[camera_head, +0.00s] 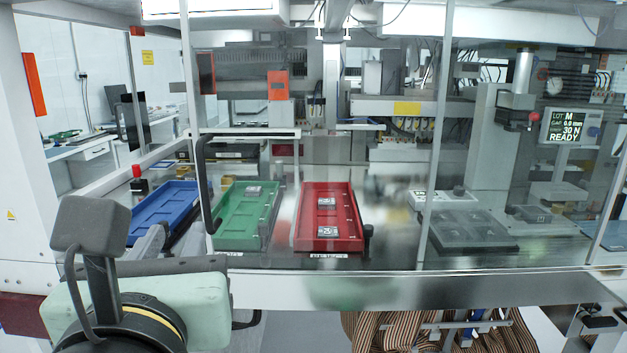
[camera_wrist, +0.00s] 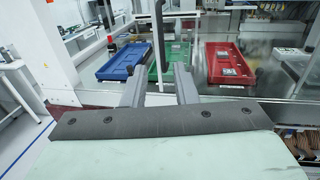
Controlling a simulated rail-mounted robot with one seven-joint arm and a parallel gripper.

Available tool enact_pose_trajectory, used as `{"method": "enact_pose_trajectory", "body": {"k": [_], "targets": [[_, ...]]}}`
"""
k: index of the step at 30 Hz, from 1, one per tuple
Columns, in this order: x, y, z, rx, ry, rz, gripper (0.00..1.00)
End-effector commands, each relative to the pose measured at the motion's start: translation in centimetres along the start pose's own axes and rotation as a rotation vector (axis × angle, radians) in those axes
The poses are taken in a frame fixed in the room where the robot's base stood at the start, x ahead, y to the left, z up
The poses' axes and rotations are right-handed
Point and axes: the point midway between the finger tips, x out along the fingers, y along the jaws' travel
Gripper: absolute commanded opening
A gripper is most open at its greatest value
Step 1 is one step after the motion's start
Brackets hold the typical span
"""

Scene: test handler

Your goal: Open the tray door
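The tray door is a clear pane in front of the trays, with a long black vertical handle (camera_head: 206,185) at its left side. The door appears closed. The handle also shows in the wrist view (camera_wrist: 158,32), upright and beyond the fingertips, roughly in line with the space between them. My gripper (camera_wrist: 159,75) is open, with its two grey fingers apart and nothing between them. In the head view my gripper (camera_head: 168,234) is at lower left, to the left of the handle and apart from it. The pane's exact edges are hard to see.
Behind the glass lie a blue tray (camera_head: 163,211), a green tray (camera_head: 240,232) and a red tray (camera_head: 328,243), with dark parts in the green and red ones. A red button (camera_head: 137,171) stands at left. A screen (camera_head: 571,127) reads READY. A metal sill (camera_head: 400,290) runs below.

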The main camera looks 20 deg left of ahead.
Motion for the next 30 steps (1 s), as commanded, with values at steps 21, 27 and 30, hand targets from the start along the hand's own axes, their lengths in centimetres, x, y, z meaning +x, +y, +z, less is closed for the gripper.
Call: {"method": "enact_pose_trajectory", "body": {"k": [21,27,30], "targets": [[13.5,0.0,0.1,0.000,0.002,-0.003,0.26],[16.2,0.0,0.1,0.000,0.001,-0.002,0.26],[16.9,-0.1,0.1,0.000,0.000,-0.002,0.26]]}}
